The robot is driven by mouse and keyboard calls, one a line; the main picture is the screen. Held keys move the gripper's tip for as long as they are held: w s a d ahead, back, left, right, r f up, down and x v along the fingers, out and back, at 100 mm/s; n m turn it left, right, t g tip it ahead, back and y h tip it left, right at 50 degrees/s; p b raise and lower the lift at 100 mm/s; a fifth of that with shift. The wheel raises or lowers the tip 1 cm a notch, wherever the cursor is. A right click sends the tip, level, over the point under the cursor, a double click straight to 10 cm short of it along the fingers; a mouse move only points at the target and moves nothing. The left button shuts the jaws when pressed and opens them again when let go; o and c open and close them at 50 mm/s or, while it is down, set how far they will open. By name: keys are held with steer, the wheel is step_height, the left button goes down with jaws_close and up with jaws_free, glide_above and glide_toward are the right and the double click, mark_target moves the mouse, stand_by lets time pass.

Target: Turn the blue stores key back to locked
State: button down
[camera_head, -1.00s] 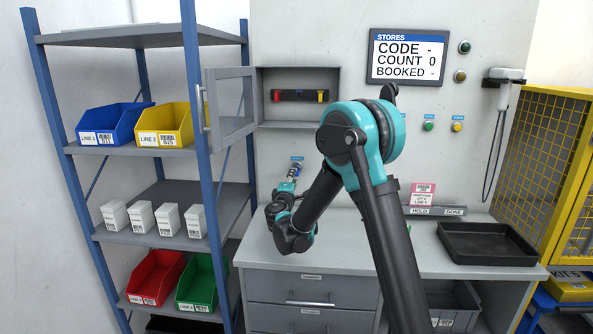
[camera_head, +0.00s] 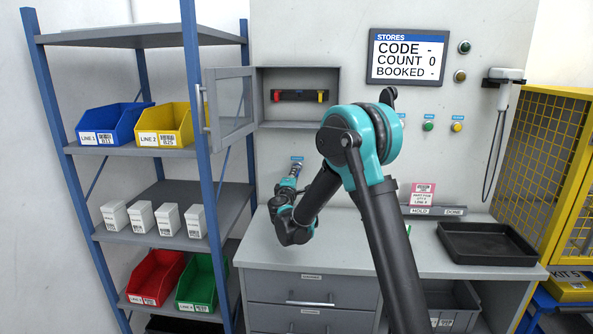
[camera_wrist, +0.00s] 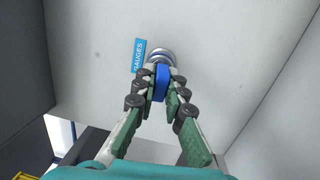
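The blue key (camera_wrist: 162,82) sits in a round silver lock (camera_wrist: 161,56) on the pale wall panel in the wrist view. In the head view, my gripper (camera_head: 290,180) reaches the wall below the small blue label (camera_head: 297,159), and the key cannot be made out.
An open wall cabinet (camera_head: 264,94) holds a dark rack with red and yellow pieces. A screen (camera_head: 407,93) reads "STORES". A shelf unit (camera_head: 195,150) with bins stands left. A black tray (camera_head: 487,258) lies right on the worktop (camera_head: 350,258).

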steer(key=n, duration=0.4)
steer(key=shift+y, duration=0.3)
steer(key=shift+d+n, duration=0.1)
steer(key=shift+n, duration=0.3)
steer(key=n, duration=0.3)
steer(key=shift+y, duration=0.4)
steer(key=shift+d+n, duration=0.1)
steer(key=shift+n, duration=0.2)
